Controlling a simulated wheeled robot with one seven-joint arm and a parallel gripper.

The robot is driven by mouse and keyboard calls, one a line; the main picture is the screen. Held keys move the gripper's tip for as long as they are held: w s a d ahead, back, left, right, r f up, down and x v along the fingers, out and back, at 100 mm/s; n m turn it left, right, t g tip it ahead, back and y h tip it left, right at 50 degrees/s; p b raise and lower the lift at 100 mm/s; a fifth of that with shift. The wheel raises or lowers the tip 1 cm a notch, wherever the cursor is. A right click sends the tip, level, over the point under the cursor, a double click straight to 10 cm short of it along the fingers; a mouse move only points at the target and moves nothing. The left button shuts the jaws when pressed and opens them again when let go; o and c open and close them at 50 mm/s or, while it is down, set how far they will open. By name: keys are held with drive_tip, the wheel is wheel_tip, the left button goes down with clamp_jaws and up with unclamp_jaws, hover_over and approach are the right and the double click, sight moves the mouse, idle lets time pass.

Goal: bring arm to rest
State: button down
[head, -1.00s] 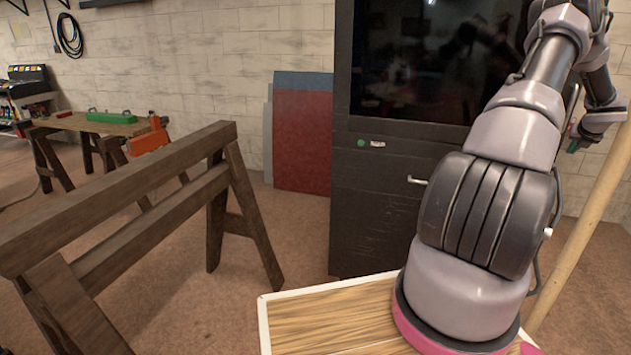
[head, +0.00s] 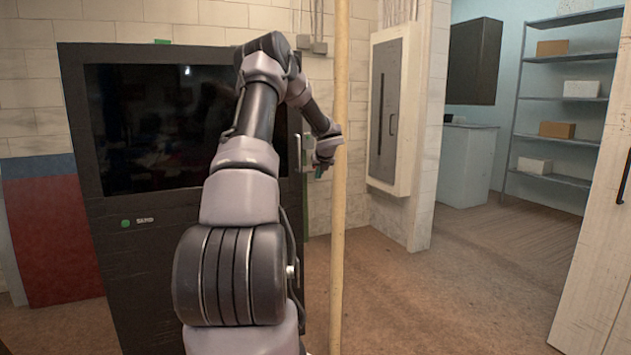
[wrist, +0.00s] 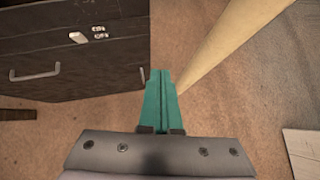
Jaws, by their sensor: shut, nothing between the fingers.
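My gripper (wrist: 160,98) shows in the wrist view with its two green fingers together and nothing between them. It points down over bare brown floor. In the head view my gripper (head: 320,172) is small, at the end of my raised, bent arm, in front of the wall and just left of a wooden pole. My arm covers part of a dark cabinet behind it.
The dark cabinet (head: 100,235) with a black glass front stands to the left; its handle (wrist: 35,73) shows in the wrist view. The pole (head: 339,240) stands close beside my gripper, also in the wrist view (wrist: 232,38). Shelves (head: 565,85) stand far right. Floor between is clear.

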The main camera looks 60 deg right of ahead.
drive_tip(key=shift+v, duration=0.85)
drive_tip(key=shift+d, duration=0.1)
drive_tip(key=w+a+r+m+t+h, duration=0.1)
drive_tip(key=w+a+r+m, duration=0.35)
drive_tip(key=r, duration=0.35)
drive_tip(key=w+a+r+m+t+h, duration=0.1)
drive_tip(key=w+a+r+m+h, duration=0.1)
drive_tip(key=w+a+r+m, duration=0.55)
drive_tip(key=a+r+m, duration=0.65)
drive_tip(key=a, duration=0.65)
drive_tip(key=s+a+m+y, duration=0.2)
drive_tip(key=s+a+m, duration=0.15)
drive_tip(key=a, duration=0.85)
drive_tip(key=s+a+m+y, duration=0.3)
drive_tip(key=s+a, duration=0.1)
drive_tip(key=a, duration=0.8)
drive_tip(key=s+a+m+y, duration=0.2)
drive_tip(key=s+a+m, duration=0.15)
drive_tip(key=a, duration=0.75)
drive_tip(key=s+a+f+m+g+y, duration=0.1)
drive_tip(key=s+a+f+m+y, duration=0.1)
drive_tip(key=s+a, duration=0.8)
drive_tip(key=a+f+y, duration=0.1)
drive_tip(key=a+y, duration=0.1)
drive_tip(key=a, duration=0.1)
drive_tip(key=shift+a+f+m, duration=0.35)
